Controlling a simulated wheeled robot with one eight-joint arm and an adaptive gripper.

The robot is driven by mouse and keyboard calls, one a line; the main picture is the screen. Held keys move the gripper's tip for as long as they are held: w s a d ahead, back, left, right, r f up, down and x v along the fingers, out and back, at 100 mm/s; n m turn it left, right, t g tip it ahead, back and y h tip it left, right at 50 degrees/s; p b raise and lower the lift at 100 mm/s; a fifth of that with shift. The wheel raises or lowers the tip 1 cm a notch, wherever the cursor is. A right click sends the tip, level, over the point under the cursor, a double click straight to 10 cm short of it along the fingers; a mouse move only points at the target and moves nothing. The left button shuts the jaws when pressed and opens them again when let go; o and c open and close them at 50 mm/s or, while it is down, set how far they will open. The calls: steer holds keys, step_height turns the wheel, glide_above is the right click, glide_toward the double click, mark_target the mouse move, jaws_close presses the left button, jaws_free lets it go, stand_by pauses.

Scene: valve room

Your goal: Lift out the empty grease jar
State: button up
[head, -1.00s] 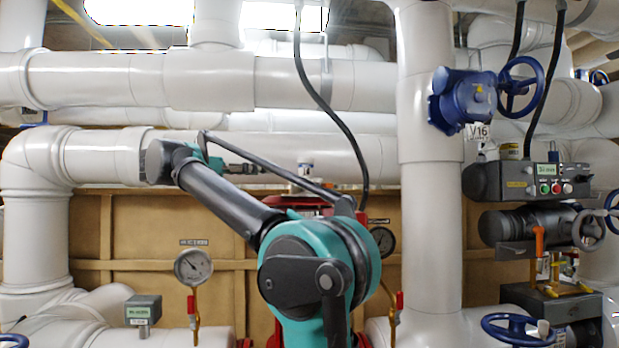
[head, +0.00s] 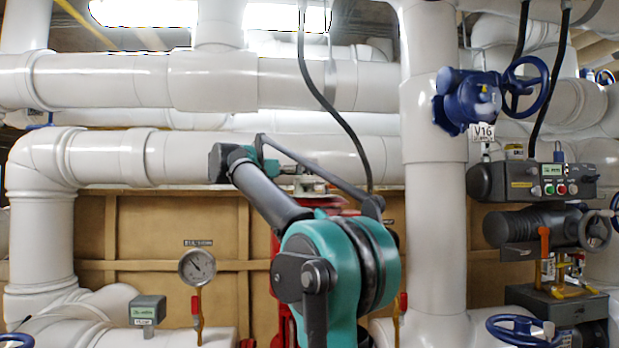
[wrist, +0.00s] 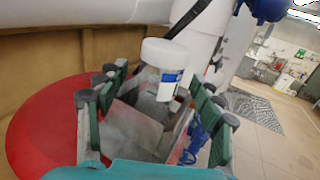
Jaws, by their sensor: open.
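A white jar (wrist: 164,68) with a white lid and a blue patch on its label shows in the wrist view, at the far end of the gap between the fingers. Whether it is empty cannot be seen. My gripper (wrist: 155,85) is open, with green and grey fingers on either side of the jar's lower part; I see no clear contact. In the head view my gripper (head: 298,170) is small, in front of the white horizontal pipe and above red equipment.
A red round surface (wrist: 40,125) lies left of my gripper in the wrist view. A vertical white pipe (head: 434,220) and a blue valve (head: 470,100) tagged V16 stand to the right. A pressure gauge (head: 197,267) is at lower left. Open floor (wrist: 270,140) shows at right.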

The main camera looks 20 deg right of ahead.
steer(key=shift+w+d, duration=0.2)
steer(key=shift+d, duration=0.9)
jaws_close()
